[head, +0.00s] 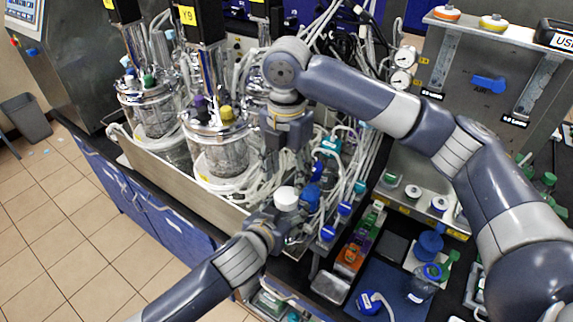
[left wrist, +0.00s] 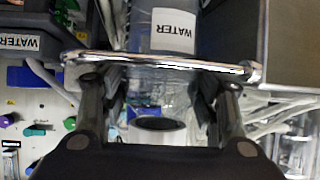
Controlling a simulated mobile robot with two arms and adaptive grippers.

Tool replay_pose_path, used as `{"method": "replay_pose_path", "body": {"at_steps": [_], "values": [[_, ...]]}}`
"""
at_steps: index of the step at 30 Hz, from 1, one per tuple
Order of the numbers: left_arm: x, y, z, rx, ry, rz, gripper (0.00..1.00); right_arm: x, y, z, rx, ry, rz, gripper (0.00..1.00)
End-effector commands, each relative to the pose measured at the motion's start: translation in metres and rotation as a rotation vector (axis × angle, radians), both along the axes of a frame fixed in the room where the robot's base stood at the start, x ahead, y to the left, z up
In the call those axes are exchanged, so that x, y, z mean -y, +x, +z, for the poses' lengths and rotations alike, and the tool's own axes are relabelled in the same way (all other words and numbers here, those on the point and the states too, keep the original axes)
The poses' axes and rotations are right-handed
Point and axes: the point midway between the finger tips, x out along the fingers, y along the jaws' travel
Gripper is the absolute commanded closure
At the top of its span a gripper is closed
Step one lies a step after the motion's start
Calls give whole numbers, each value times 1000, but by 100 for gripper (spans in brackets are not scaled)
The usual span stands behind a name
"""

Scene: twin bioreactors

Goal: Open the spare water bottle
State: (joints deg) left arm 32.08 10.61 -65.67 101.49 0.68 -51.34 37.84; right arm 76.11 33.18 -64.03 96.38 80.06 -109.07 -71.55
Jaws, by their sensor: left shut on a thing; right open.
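A round white cap (head: 286,197) shows in the head view just above my left gripper (head: 288,226). The bottle under it is mostly hidden by that gripper and nearby tubing. In the left wrist view, a clear bottle with a white WATER label (left wrist: 173,30) lies ahead of my left gripper (left wrist: 160,115). The gripper's fingers are closed on clear bottle-like material, which I take to be the water bottle. My right gripper (head: 288,160) is open and points down above the white cap, apart from it; its fingertips are partly hidden among tubes.
A metal rail (left wrist: 160,63) crosses the left wrist view in front of the fingers. Two glass bioreactor vessels (head: 147,100) (head: 215,140) stand left of my grippers. Dense tubing and blue-capped bottles crowd the right. A blue mat (head: 390,290) lies at the front right.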

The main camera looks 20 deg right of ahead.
Motion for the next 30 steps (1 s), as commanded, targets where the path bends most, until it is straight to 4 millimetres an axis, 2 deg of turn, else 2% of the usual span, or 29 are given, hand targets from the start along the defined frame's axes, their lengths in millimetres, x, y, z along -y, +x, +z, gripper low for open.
{"method": "replay_pose_path", "body": {"at_steps": [24, 30], "values": [[1, 0, 2, 3, -4, -1, 100, 0, 0, 14, -3, -4, -1524, 48], [1, 0, 2, 3, -4, -1, 100, 0, 0, 16, -5, -5, -1825, 48]]}}
